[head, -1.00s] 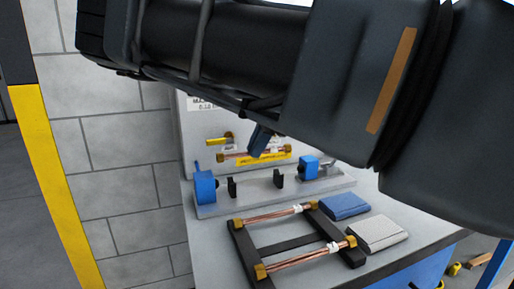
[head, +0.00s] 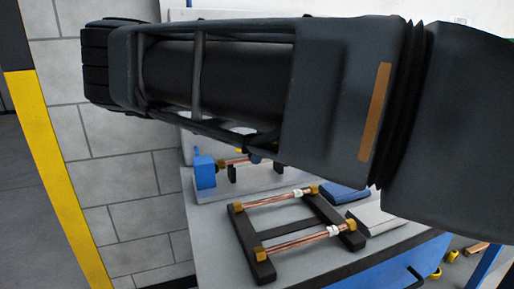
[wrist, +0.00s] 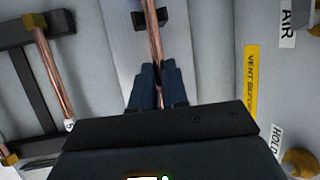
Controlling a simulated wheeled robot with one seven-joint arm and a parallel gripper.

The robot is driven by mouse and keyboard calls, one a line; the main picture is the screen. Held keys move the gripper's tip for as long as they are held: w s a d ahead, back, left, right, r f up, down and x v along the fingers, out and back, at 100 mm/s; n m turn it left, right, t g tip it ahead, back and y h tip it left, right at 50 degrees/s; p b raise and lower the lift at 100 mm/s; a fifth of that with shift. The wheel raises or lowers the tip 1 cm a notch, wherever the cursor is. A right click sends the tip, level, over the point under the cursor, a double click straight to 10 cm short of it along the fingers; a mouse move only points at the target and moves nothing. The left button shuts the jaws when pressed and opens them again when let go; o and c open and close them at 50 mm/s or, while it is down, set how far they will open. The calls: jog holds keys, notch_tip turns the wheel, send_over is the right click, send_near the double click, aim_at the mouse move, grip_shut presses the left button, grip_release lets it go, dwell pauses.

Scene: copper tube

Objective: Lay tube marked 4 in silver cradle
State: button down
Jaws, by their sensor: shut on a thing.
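My gripper (wrist: 158,88) is shut on a copper tube (wrist: 153,35), seen between its blue fingers in the wrist view. In the head view, my arm hides most of the gripper; the left part of the held tube (head: 236,162) shows below it. The silver cradle (head: 222,190) is a grey plate with black supports and a blue end block; my arm covers its right part. The tube is over the cradle, along its length, close to a black support (head: 232,174). I cannot tell whether they touch. No number is readable on the tube.
A black rack (head: 241,236) in front of the cradle holds two copper tubes with brass ends. A blue pad (head: 345,193) and a grey pad (head: 378,218) lie to its right. In the wrist view, a panel with yellow label (wrist: 251,83) is at the right.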

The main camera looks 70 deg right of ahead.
jog(key=shift+f, duration=0.45)
dwell(0.6)
jog(key=c, duration=1.1)
grip_release()
jog(key=shift+o, duration=0.2)
jog(key=a+v, duration=0.1)
jog(key=v, duration=0.6)
jog(key=shift+d+r, duration=0.4)
jog(key=shift+d, duration=0.1)
jog(key=shift+s, duration=0.15)
jog(key=shift+p, duration=0.35)
